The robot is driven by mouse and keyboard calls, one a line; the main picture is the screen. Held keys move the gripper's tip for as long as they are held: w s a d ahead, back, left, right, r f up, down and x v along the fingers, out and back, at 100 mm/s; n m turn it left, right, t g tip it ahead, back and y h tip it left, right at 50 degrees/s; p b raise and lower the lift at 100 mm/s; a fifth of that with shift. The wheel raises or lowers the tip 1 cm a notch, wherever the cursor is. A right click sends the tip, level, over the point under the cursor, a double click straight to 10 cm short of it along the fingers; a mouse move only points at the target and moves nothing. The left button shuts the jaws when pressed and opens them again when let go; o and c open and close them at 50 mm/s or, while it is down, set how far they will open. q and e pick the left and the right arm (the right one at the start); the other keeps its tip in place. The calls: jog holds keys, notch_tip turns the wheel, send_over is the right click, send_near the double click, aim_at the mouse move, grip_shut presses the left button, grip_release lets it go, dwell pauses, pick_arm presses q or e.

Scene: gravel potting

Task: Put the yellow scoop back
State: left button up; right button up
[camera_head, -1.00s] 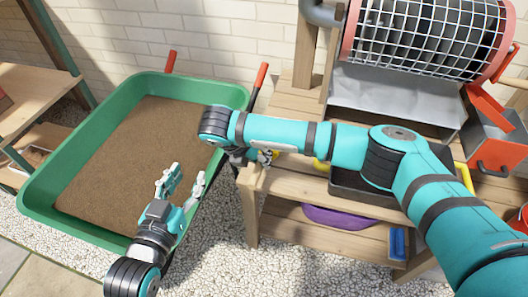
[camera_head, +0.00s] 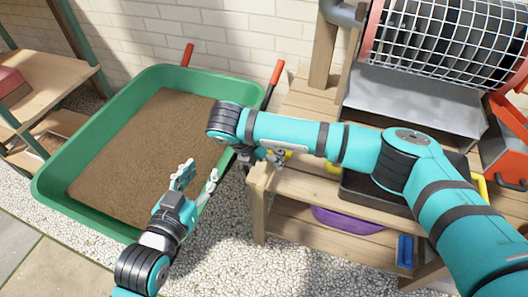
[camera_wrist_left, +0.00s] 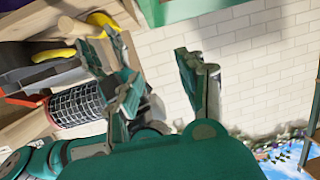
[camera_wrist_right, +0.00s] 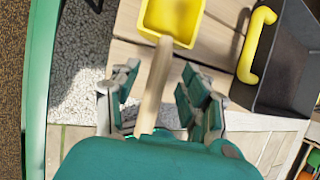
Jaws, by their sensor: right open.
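The yellow scoop (camera_wrist_right: 172,15) lies on the wooden bench with its pale wooden handle (camera_wrist_right: 155,85) pointing toward my right gripper (camera_wrist_right: 162,82). The right gripper's fingers are apart, one on each side of the handle; contact cannot be made out. In the head view my right arm covers most of the scoop, and only a bit of yellow (camera_head: 288,154) shows beside the right gripper (camera_head: 264,157). The scoop also shows in the left wrist view (camera_wrist_left: 101,19).
A black tray with yellow handles (camera_wrist_right: 286,68) stands on the bench right of the scoop. A purple bowl (camera_head: 345,221) and a blue object (camera_head: 405,251) are on the lower shelf. The mesh drum (camera_head: 440,40) stands behind. Brown soil (camera_head: 140,160) fills the tub.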

pick_arm(q)
jog(key=s+f+g, duration=0.1)
jog(key=a+f+g, duration=0.1)
jog(key=f, duration=0.1)
jog(key=s+f+g+y+p, duration=0.1)
jog(key=shift+s+a+f, duration=0.2)
jog(key=shift+s+f, duration=0.1)
pick_arm(e)
jog(key=v, duration=0.5)
jog(key=shift+s+a+r, duration=0.15)
jog(key=shift+r, duration=0.2)
